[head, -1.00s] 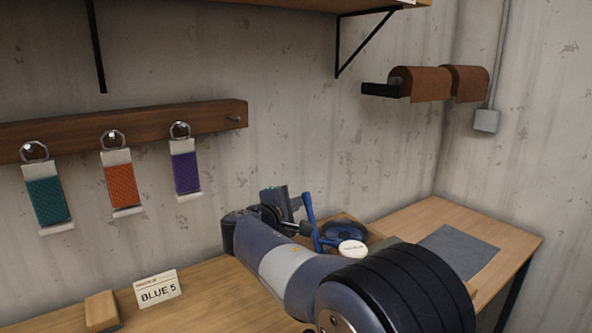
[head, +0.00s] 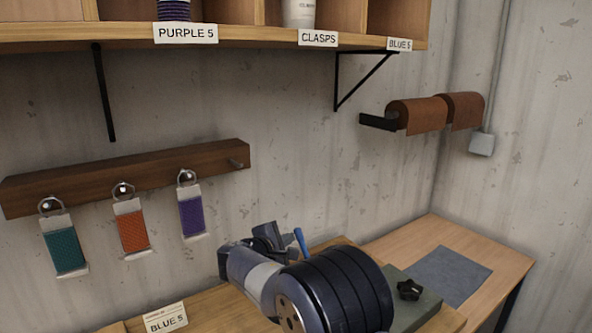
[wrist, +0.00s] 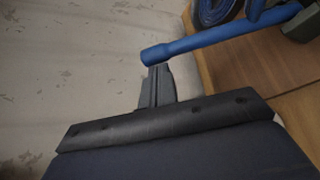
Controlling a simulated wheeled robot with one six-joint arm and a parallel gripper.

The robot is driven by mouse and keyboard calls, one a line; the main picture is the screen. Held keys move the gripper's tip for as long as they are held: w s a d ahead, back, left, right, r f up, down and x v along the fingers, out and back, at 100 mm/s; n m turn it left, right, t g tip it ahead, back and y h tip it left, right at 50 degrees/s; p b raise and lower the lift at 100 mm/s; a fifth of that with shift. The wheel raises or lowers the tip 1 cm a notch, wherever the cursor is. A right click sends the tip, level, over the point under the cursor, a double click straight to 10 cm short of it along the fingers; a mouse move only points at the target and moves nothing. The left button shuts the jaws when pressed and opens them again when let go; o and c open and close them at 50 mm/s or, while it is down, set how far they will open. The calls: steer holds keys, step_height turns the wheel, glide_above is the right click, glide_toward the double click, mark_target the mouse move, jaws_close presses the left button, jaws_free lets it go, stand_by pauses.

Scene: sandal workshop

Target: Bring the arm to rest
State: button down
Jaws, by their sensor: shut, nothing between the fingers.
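My arm reaches forward over the workbench in the head view, with my gripper (head: 268,238) at its far end, small and partly hidden behind my own arm. In the wrist view my gripper's fingers (wrist: 157,88) are together with nothing between them. A blue handle or bar (wrist: 220,35) lies just beyond the fingertips and looks close to them; I cannot tell whether they touch. The bar's upper end also shows in the head view (head: 300,242).
Teal (head: 65,250), orange (head: 132,230) and purple (head: 192,216) straps hang from a wooden rail (head: 130,176). A "BLUE 5" card (head: 166,319) stands on the bench. A labelled shelf (head: 250,38) is above. A grey mat (head: 447,275) lies right. Brown rolls (head: 418,115) hang on the wall.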

steer(key=shift+w+a+f+n+p, duration=0.3)
steer(key=shift+w+a+f+p, duration=0.3)
steer(key=shift+p, duration=0.55)
steer(key=shift+s+d, duration=0.15)
steer(key=shift+d, duration=0.05)
